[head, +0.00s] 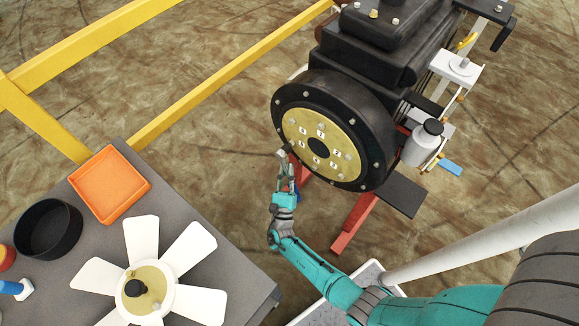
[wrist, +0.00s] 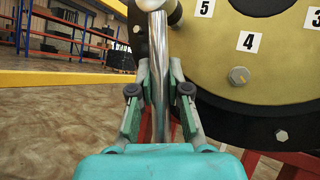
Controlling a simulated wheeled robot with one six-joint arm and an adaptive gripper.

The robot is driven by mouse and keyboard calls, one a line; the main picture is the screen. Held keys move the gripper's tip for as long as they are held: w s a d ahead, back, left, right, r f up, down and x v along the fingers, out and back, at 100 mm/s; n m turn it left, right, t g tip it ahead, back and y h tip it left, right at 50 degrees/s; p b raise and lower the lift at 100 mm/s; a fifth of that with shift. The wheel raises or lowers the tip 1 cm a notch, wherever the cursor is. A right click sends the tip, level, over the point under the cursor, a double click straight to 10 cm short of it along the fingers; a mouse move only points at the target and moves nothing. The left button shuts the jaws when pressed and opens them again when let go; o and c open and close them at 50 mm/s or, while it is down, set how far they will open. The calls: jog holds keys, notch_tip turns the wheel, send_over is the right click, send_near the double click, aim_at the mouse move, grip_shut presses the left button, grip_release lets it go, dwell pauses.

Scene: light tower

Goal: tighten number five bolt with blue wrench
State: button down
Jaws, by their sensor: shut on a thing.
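My gripper (head: 288,180) is shut on the chrome shaft of a wrench (wrist: 164,65), which it holds roughly upright. In the head view a bit of blue (head: 297,190) shows beside the gripper, probably its handle. The wrench head (head: 281,154) is at the left edge of the brass plate (head: 343,143). In the wrist view the number 5 label (wrist: 205,8) is just right of the wrench's top end. The number five bolt is not clearly visible there, and I cannot tell whether the wrench is seated on it.
The number 4 label (wrist: 248,41) and a bolt (wrist: 239,75) are to the right. The black engine (head: 385,50) stands on red supports (head: 354,222). A grey table (head: 235,268) at lower left holds a white fan (head: 143,238), an orange tray (head: 110,184) and a black bowl (head: 48,230). Yellow rails (head: 215,88) run behind.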

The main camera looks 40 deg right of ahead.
jog(key=shift+s+a, duration=0.25)
jog(key=shift+a, duration=0.65)
jog(key=shift+s+a, duration=0.25)
jog(key=shift+a, duration=0.6)
